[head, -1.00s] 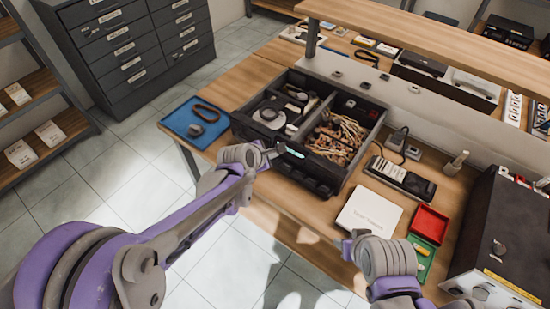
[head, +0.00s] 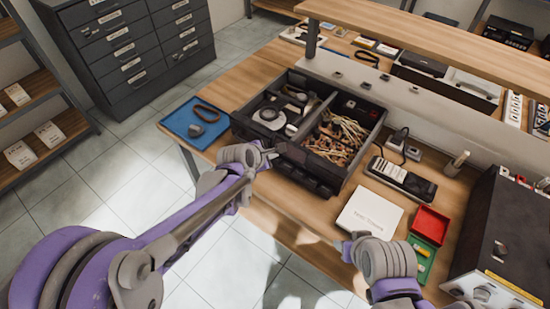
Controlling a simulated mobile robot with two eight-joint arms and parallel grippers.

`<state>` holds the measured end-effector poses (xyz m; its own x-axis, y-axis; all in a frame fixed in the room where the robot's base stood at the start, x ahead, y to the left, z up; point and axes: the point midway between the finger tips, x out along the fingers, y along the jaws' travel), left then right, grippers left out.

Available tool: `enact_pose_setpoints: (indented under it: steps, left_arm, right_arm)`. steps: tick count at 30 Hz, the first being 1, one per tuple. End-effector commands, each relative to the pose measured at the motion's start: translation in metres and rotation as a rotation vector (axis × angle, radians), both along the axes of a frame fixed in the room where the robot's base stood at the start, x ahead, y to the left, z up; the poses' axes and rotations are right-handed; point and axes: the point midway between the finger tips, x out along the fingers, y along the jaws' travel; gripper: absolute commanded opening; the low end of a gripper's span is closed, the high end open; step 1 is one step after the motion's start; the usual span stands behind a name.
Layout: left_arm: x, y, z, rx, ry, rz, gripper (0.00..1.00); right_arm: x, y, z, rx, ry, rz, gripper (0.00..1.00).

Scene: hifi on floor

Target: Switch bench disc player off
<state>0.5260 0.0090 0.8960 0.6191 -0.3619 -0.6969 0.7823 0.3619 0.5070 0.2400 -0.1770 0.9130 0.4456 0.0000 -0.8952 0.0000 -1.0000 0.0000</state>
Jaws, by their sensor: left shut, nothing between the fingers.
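The disc player (head: 318,187) is a black open-topped unit on the wooden bench. Its left bay shows a disc-like part (head: 268,118) and its right bay a tangle of tan wires (head: 338,138). Its small front display (head: 291,153) is dark. My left gripper (head: 272,153) is shut and empty, its tip at the left part of the player's front, close to the display. I cannot tell whether it touches. My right gripper (head: 347,250) is low at the bench's front edge, small and partly hidden by its own wrist; its fingers cannot be made out.
A blue tray (head: 178,122) with a dark strap lies left of the player. To the right are a handheld meter (head: 402,178), a white box (head: 368,212), red (head: 430,223) and green trays (head: 420,262), and a large dark unit (head: 510,230). A shelf (head: 430,40) overhangs behind.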

Motion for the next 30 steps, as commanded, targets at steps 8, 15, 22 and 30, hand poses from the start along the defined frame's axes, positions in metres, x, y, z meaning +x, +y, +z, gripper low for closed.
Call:
enact_pose_setpoints:
  steps: [8, 15, 22, 30]
  left_arm:
    - [0.0, 0.0, 0.007, 0.0, 0.0, 0.0, 0.0]
    - [0.001, 0.0, 0.032, 0.0, -0.002, 0.0, 0.0]
    - [0.001, 0.0, 0.055, 0.0, -0.002, 0.0, 0.0]
    - [0.0, 0.0, 0.06, 0.0, 0.0, 0.0, 0.0]
  right_arm:
    - [0.001, 0.0, 0.005, 0.0, -0.003, 0.0, 0.5]
    - [0.006, 0.0, 0.021, 0.0, -0.012, 0.0, 0.5]
    - [0.011, 0.0, 0.036, 0.0, -0.022, 0.0, 0.5]
    - [0.013, 0.0, 0.038, 0.0, -0.024, 0.0, 0.5]
